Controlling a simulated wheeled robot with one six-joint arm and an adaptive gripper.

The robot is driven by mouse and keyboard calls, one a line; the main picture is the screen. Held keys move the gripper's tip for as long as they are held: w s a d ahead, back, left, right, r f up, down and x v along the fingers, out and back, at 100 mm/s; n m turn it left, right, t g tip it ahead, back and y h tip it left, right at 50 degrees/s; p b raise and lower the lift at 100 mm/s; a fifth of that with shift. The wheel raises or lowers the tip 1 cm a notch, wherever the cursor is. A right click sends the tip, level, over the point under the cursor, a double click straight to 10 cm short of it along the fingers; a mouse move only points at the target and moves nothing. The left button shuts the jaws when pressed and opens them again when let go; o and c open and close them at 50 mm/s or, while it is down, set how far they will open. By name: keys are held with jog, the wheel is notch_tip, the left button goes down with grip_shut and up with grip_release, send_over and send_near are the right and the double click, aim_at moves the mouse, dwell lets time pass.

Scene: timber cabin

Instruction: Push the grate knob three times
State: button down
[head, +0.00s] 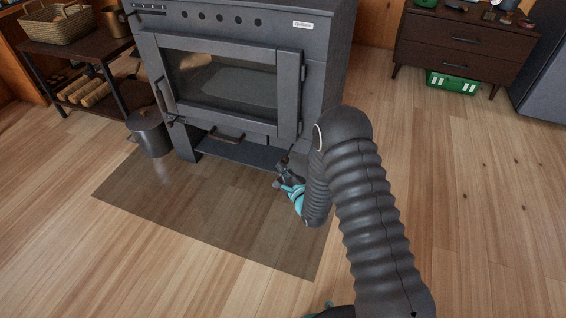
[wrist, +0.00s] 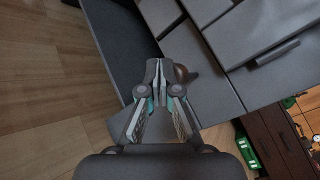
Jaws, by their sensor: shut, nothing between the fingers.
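The grate knob (wrist: 186,73) is a small round brown knob on the front of the dark grey stove (head: 220,120). In the wrist view it shows just to the right of my fingertips, partly hidden behind them. In the head view the knob (head: 284,158) is small, low at the stove's right front corner, just above my gripper (head: 284,179). My gripper (wrist: 160,66) is shut and empty, its fingertips close to the knob. I cannot tell whether they touch it.
A dark metal bucket (head: 149,134) stands at the stove's left. A transparent floor plate (head: 215,215) lies in front. A wooden dresser (head: 458,48) with a green crate (head: 452,83) below stands at the right. The floor between is clear.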

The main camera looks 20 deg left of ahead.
aim_at(285, 162)
jog(key=shift+w+d+b, duration=0.15)
jog(key=shift+w+b, duration=0.75)
jog(key=shift+w, duration=0.75)
dwell(1.6)
jog(key=shift+s, duration=0.15)
jog(key=shift+s+a, duration=0.2)
jog(key=shift+s, duration=1.75)
jog(key=shift+b, duration=0.3)
jog(key=shift+s+a+b, duration=0.2)
jog(key=shift+s+b, duration=0.2)
jog(key=shift+s, duration=2.1)
